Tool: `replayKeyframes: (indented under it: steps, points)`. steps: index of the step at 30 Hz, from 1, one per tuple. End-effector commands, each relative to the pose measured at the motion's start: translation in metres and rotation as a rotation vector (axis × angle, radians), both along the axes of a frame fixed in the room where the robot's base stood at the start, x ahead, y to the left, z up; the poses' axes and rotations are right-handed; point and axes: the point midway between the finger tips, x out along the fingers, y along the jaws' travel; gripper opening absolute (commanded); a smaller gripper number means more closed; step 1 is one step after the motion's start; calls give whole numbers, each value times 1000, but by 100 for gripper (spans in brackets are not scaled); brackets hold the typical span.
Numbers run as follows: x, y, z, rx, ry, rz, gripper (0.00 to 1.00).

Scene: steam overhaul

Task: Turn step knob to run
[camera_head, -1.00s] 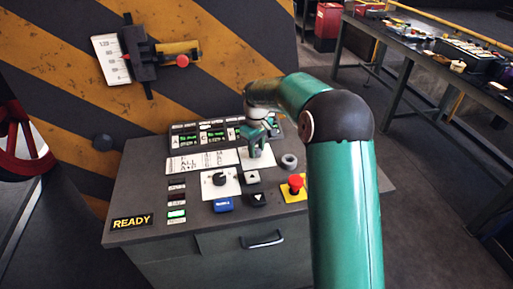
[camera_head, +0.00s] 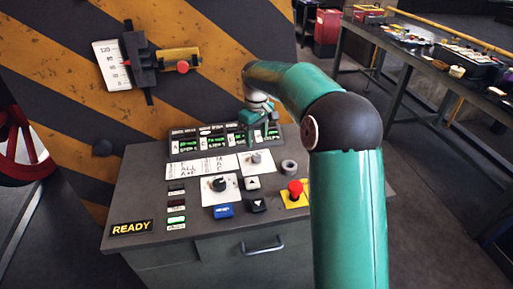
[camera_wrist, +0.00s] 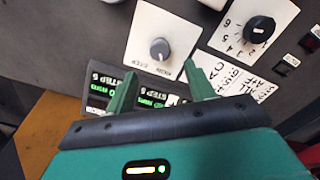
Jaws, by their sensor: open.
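The step knob is a small grey round knob (camera_head: 256,157) on a white plate on top of the console. It shows closer in the wrist view (camera_wrist: 160,49), with lettering that looks like STEP and RUN on its plate. I cannot tell for sure which label it points to. My gripper (camera_head: 259,141) is above and behind the knob, near the green displays. In the wrist view my gripper's green fingers (camera_wrist: 158,88) are spread, with nothing between them. The knob lies beyond the fingertips, apart from them.
A black numbered knob (camera_head: 219,184), a blue button (camera_head: 223,211), arrow buttons, a red mushroom button (camera_head: 295,187) and a grey ring (camera_head: 289,167) share the console top. A striped wall (camera_head: 60,60) stands behind.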

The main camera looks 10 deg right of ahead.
Motion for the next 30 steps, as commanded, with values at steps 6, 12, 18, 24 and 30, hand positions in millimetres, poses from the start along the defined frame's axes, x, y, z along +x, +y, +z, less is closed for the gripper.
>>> replayKeyframes:
  steps: [6, 12, 18, 24, 30]
  points:
    - [1, 0, 43, -1, -3, 0, 54]
    - [0, 0, 60, -1, -1, 0, 54]
    - [0, 0, 61, 0, 0, 0, 54]
    - [-5, 1, 67, -4, -10, -6, 54]
    - [-44, 7, 100, -25, -67, -61, 54]
